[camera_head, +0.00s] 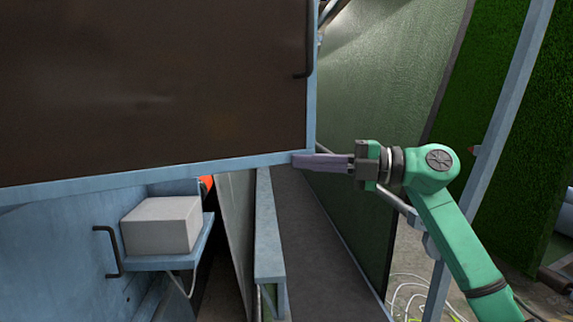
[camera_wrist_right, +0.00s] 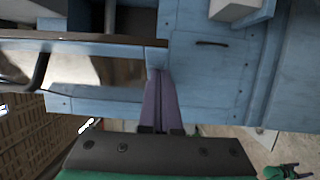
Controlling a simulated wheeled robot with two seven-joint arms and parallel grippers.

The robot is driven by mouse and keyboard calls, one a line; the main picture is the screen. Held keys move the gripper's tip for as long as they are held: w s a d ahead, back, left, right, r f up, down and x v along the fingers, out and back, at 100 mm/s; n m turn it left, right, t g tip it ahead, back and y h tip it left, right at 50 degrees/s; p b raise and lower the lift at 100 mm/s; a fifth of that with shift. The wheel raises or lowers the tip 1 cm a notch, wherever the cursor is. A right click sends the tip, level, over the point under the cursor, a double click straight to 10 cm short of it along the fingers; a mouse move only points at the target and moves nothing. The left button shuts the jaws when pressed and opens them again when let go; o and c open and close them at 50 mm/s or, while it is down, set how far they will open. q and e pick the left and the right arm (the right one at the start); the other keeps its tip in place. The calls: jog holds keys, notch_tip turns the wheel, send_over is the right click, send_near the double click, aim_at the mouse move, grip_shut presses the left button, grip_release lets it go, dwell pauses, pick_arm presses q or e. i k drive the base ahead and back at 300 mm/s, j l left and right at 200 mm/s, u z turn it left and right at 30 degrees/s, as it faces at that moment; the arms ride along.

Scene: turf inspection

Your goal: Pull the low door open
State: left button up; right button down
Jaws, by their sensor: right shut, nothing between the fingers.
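A large dark panel in a blue frame (camera_head: 150,90) fills the upper left of the head view, with a black vertical handle (camera_head: 308,40) near its right edge. Below it is a blue panel (camera_head: 60,250) with a black handle (camera_head: 107,252); a blue panel with a dark handle (camera_wrist_right: 212,43) also shows in the right wrist view. I cannot tell which panel is the low door. My right gripper (camera_head: 297,160) is shut and empty, its purple fingers pointing left at the frame's lower right corner; I cannot tell whether they touch. In the wrist view its fingers (camera_wrist_right: 158,88) overlap blue framing. My left gripper is out of view.
A grey block (camera_head: 162,226) sits on a small blue bracket shelf (camera_head: 165,260) beside the lower handle. A blue rail (camera_head: 268,230) and a dark strip run below my right gripper. Green turf panels (camera_head: 400,80) and a slanted blue post (camera_head: 500,110) stand at the right.

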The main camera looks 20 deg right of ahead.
aim_at(57, 264)
jog(key=i+l+u, duration=0.2)
jog(key=i+u, duration=0.2)
jog(key=i+l+u, duration=0.55)
jog(key=l+u, duration=0.15)
jog(key=u, duration=0.15)
jog(key=i+l+u, duration=0.2)
jog(key=l+u, duration=0.2)
jog(key=l, duration=0.15)
jog(key=k+l, duration=0.4)
jog(key=l, duration=0.2)
